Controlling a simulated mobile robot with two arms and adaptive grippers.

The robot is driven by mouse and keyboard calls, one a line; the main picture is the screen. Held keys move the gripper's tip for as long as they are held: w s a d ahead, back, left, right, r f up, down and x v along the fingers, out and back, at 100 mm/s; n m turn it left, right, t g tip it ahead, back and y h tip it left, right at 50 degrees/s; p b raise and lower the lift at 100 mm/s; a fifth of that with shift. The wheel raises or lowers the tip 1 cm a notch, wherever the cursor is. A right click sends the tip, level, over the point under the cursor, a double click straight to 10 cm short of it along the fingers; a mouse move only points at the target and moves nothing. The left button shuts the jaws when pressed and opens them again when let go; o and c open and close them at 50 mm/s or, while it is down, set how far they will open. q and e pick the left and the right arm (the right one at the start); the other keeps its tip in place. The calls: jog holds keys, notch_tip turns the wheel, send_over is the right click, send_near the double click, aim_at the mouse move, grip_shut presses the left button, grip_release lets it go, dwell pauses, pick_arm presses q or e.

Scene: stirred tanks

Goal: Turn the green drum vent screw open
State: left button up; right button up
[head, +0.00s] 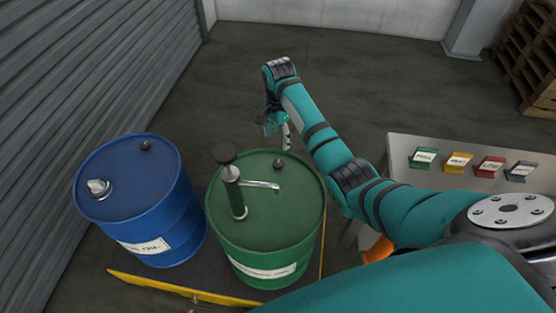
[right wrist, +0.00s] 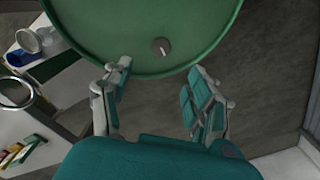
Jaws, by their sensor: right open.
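The green drum (head: 258,216) stands upright in the middle of the head view, with a hand pump (head: 233,190) on its lid. Its vent screw (head: 279,163) is a small dark knob near the far edge of the lid. The right wrist view shows the vent screw (right wrist: 161,46) as a dark round knob with a pale line, on the green lid (right wrist: 130,25). My right gripper (head: 279,140) is above the far side of the drum. In the right wrist view its fingers (right wrist: 157,85) are spread and empty, apart from the screw. My left gripper is out of view.
A blue drum (head: 140,205) stands left of the green one, with a yellow-edged platform (head: 180,288) below. A table (head: 405,148) with several coloured labelled blocks is at right. A pallet stack (head: 530,55) is at the back right. The floor behind the drums is clear.

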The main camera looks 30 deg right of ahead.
aim_at(278, 163)
notch_tip(278, 163, down, 13)
jog(key=shift+w+r+b, duration=0.15)
jog(key=shift+r+b, duration=0.05)
jog(key=shift+b, duration=0.25)
jog(key=c, duration=1.1)
jog(key=shift+c, duration=0.2)
